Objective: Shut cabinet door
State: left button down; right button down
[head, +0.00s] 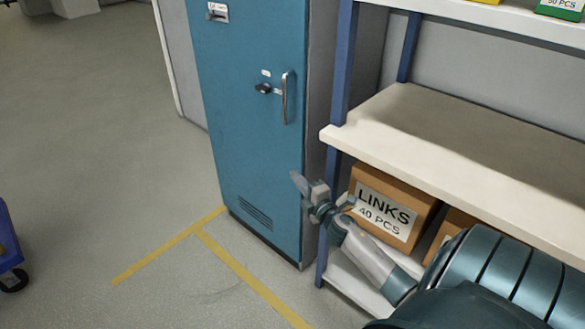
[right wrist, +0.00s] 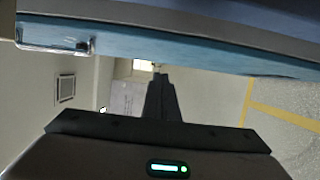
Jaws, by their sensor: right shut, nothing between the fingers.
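The blue cabinet door (head: 245,140) faces me left of centre in the head view. Its metal handle (head: 286,97) and a dark knob (head: 263,88) sit near its right edge. The door looks flush with the grey cabinet side (head: 322,130), but a small gap cannot be ruled out. My right gripper (head: 300,183) is shut and empty, by the lower right edge of the door; contact cannot be told. In the right wrist view the door (right wrist: 200,45) crosses the top nearly edge-on, with its handle (right wrist: 55,47) at left, above my shut fingers (right wrist: 162,80). My left gripper is out of view.
A shelf rack (head: 400,135) stands right of the cabinet, with a LINKS carton (head: 390,205) close behind my right forearm. Yellow floor tape (head: 240,262) runs before the cabinet. A blue wheeled cart (head: 8,240) shows at far left. The floor between is clear.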

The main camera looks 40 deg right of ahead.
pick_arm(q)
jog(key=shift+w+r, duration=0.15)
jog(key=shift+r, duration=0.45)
pick_arm(e)
jog(key=shift+v, duration=2.6)
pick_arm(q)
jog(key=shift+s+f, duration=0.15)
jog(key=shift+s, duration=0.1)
pick_arm(e)
jog(key=shift+d, duration=0.2)
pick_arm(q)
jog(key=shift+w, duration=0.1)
